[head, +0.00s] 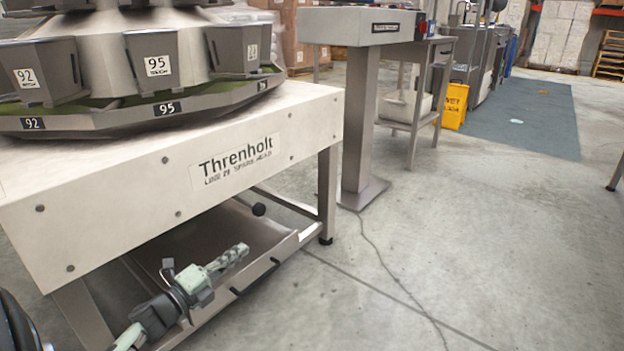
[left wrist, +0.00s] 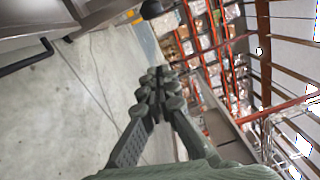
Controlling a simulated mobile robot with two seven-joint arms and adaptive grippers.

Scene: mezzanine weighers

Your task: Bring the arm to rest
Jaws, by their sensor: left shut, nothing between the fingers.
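My left gripper (head: 236,254) is in the lower left of the head view, its pale grey arm coming up from the bottom edge. It appears in front of the lower tray (head: 240,222) of the Threnholt weigher (head: 215,165). I cannot tell the exact gap between them. In the left wrist view, the left gripper's dark fingers (left wrist: 158,90) meet at their tips, shut and empty. My right gripper is in neither view.
A black handle (head: 256,277) sticks out from the tray's front edge. A grey pedestal (head: 360,130) stands behind, with a cable (head: 390,272) running over the floor. The concrete floor (head: 500,220) to the right is clear.

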